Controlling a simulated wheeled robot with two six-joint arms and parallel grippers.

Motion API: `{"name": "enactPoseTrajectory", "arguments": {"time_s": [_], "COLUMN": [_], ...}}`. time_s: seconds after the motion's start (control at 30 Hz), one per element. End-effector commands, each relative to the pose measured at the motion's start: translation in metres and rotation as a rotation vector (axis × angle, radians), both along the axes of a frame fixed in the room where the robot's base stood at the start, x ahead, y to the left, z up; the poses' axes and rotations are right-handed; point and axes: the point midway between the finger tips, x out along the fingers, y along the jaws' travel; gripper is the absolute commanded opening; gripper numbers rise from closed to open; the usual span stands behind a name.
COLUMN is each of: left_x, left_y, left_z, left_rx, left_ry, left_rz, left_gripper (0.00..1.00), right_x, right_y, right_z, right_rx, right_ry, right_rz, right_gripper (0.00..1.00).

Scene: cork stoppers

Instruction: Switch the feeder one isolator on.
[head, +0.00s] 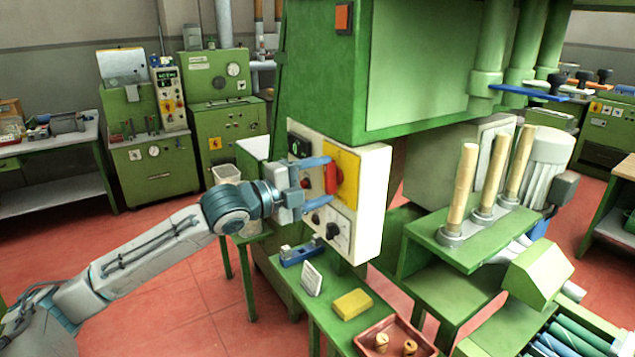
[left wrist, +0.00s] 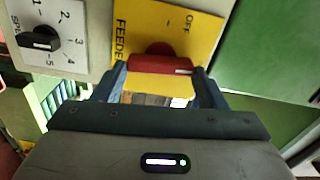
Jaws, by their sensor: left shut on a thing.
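The feeder isolator is a red handle (head: 331,178) on a yellow plate (head: 348,166) on the front of a cream control box (head: 369,205). My left gripper (head: 330,181) is shut on the red handle, with one blue finger above it and one below in the head view. In the left wrist view the red handle (left wrist: 160,65) lies across between the two fingertips. In the head view the handle stands about upright. My right gripper is not in view.
A black speed knob (left wrist: 40,39) on a numbered dial sits close beside the plate. Below the box, a green bench holds a yellow block (head: 352,304), a white card (head: 312,279) and a red tray (head: 372,335) with corks. The green machine housing (head: 420,75) overhangs the box.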

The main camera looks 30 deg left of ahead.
Motion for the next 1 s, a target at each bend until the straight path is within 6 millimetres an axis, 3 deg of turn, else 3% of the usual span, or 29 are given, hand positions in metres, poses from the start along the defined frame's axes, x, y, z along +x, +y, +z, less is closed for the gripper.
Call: {"name": "enactPoseTrajectory", "arguments": {"time_s": [0.3, 0.83, 0.87, 0.97, 1.0], "left_x": [0.0009, 0.0010, 0.0010, 0.0008, 0.0008], "left_y": [0.0012, 0.0013, 0.0013, 0.0012, 0.0010], "left_z": [0.0032, 0.0045, 0.0045, 0.0041, 0.0036], "left_rx": [0.110, 0.132, 0.133, 0.132, 0.132], "left_ry": [-0.053, -0.065, -0.066, -0.064, -0.063], "left_rz": [0.003, 0.003, 0.003, 0.002, 0.002], "left_gripper": [0.43, 0.43, 0.67, 0.87, 0.87], "right_x": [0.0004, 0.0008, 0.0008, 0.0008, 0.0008], "right_y": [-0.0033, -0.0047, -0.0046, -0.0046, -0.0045], "right_z": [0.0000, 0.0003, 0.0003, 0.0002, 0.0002], "right_rx": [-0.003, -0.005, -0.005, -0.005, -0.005], "right_ry": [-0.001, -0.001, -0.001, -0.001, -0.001], "right_rz": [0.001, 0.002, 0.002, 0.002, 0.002], "right_gripper": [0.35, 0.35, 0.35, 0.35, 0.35]}}
